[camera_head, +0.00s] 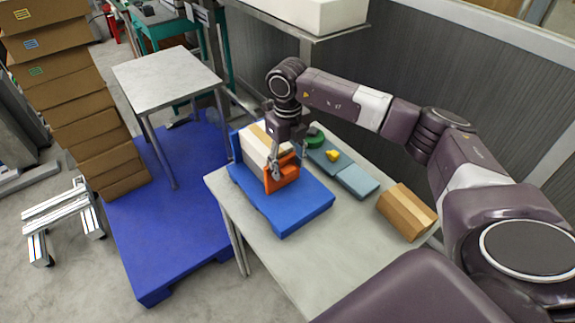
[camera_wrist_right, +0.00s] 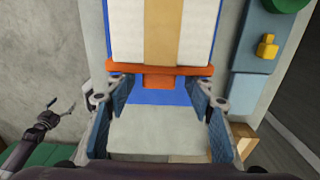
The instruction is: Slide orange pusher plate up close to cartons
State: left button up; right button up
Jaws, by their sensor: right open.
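The orange pusher plate (camera_head: 283,179) stands on the blue tray (camera_head: 307,210), just in front of the white cartons with a tan band (camera_head: 251,150). In the right wrist view the plate (camera_wrist_right: 122,67) runs along the near edge of the cartons (camera_wrist_right: 128,30); I cannot tell whether they touch. Its orange tab (camera_wrist_right: 172,83) points toward my right gripper (camera_wrist_right: 160,92). The gripper is open, with its fingers on either side of the tab. In the head view the right gripper (camera_head: 277,172) is at the plate. My left gripper (camera_wrist_right: 56,110) shows small in the wrist view.
The grey table (camera_head: 285,262) also holds a brown carton (camera_head: 407,211), grey-blue plates (camera_head: 357,181), a yellow piece (camera_head: 333,155) and a green round piece (camera_head: 315,138). Stacked brown boxes (camera_head: 85,120) and a small metal table (camera_head: 167,78) stand left. The table's front is clear.

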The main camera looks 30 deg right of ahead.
aim_at(287, 169)
pick_arm(q)
jog(key=shift+s, duration=0.4)
pick_arm(e)
notch_tip(287, 169, up, 12)
jog(key=shift+f, duration=0.25)
jog(key=shift+s+a, duration=0.1)
